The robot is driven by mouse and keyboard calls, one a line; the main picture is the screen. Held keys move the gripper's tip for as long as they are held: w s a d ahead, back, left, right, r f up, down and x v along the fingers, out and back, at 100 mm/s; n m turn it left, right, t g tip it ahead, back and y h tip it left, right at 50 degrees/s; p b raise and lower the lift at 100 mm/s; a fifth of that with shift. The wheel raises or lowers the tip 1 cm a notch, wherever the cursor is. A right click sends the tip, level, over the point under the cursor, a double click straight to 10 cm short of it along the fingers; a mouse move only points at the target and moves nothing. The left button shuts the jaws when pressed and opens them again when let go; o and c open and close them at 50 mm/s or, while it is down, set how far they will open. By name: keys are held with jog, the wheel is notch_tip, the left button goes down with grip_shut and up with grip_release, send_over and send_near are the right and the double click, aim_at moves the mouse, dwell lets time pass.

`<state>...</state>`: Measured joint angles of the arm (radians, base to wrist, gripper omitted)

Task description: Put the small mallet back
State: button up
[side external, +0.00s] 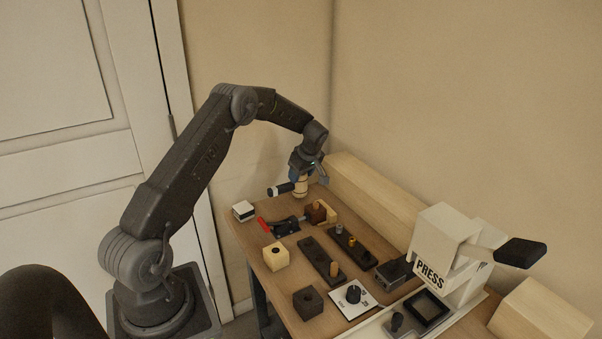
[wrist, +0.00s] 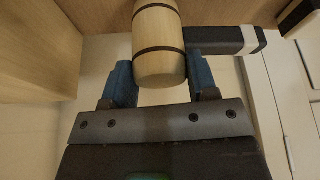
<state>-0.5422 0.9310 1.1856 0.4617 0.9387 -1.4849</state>
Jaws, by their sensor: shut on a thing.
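The small mallet has a pale wooden barrel head with dark bands (wrist: 158,40) and a black handle with a white band (wrist: 222,41). It also shows in the side view (side external: 300,188), above the far left end of the bench, its handle pointing left. My gripper (side external: 306,172) is shut on the mallet's head, with blue fingers on both sides of it in the wrist view (wrist: 161,84). The mallet looks held clear of the bench top (side external: 280,228). Where it belongs cannot be told from these frames.
Below are a red-handled clamp (side external: 283,227), a white-and-black block (side external: 243,211) and a pale cube (side external: 276,256). Dark peg strips (side external: 321,261), a dark block (side external: 308,301) and a knob plate (side external: 354,299) stand nearer. A press (side external: 440,247) stands right. A long wooden box (side external: 375,194) lines the back.

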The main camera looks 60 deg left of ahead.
jog(key=shift+f, duration=0.75)
dwell(1.0)
jog(key=o, duration=1.4)
jog(key=shift+v, duration=3.5)
